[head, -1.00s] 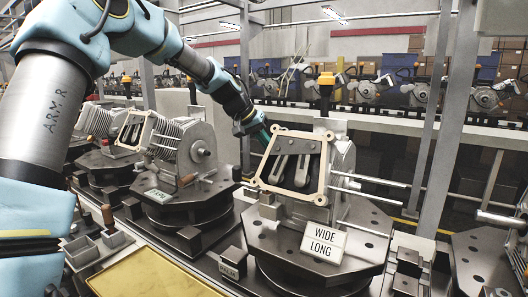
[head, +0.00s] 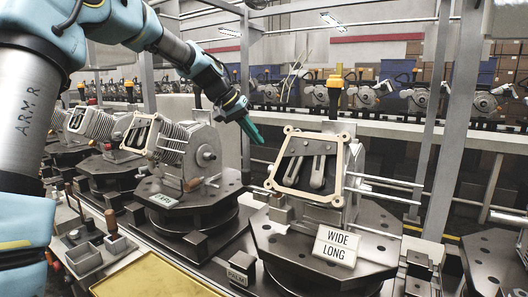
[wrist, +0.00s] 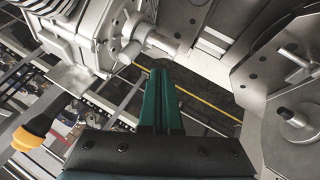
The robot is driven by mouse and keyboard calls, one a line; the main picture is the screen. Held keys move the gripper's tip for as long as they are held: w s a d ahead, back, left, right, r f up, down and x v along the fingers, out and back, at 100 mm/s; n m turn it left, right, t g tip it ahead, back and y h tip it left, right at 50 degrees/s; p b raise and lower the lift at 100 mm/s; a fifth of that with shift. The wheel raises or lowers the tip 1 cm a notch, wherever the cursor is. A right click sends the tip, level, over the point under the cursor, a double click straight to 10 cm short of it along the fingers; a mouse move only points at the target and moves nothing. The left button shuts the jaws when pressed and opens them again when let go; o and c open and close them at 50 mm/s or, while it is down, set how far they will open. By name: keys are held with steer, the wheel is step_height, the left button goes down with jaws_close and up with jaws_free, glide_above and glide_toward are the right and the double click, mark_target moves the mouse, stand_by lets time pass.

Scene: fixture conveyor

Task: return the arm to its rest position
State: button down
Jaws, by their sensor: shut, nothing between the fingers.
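My gripper (head: 256,137) has dark green fingers and is at the upper middle of the head view. It is shut and empty, held in the air up and left of the cream-framed engine part (head: 308,168). In the wrist view its two fingers (wrist: 162,75) lie side by side, closed together, and point at open space between metal machine parts. I see a gap between the fingertips and the frame in the head view. My arm reaches in from the upper left.
A fixture with a "WIDE LONG" sign (head: 337,246) carries the framed part. A second engine fixture (head: 190,150) stands to its left. An orange-topped post (head: 334,88) rises behind. A yellow tray (head: 155,275) lies at the front. Metal uprights (head: 445,120) stand at right.

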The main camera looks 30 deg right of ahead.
steer(key=v, duration=0.4)
steer(key=s+a+f+n+t+y, duration=0.1)
steer(key=a+f+n+y, duration=0.1)
steer(key=a+f, duration=0.45)
steer(key=s+a+f+n+y, duration=0.1)
steer(key=a+f, duration=0.2)
steer(key=a, duration=0.6)
steer(key=s+a+f+n+t+y, duration=0.1)
steer(key=a+f+n+y, duration=0.1)
steer(key=a+f, duration=0.45)
steer(key=s+a+f+n+y, duration=0.1)
steer(key=s+a+f, duration=0.2)
steer(key=s+a, duration=0.3)
steer(key=s+a+f+n+y, duration=0.1)
steer(key=s+a, duration=0.5)
steer(key=a, duration=0.6)
step_height(320, 180, down, 2)
steer(key=shift+a+f+n+b, duration=0.1)
steer(key=shift+a+n+b, duration=0.2)
steer(key=shift+n, duration=0.5)
steer(key=shift+s+d, duration=0.15)
steer(key=shift+d, duration=0.05)
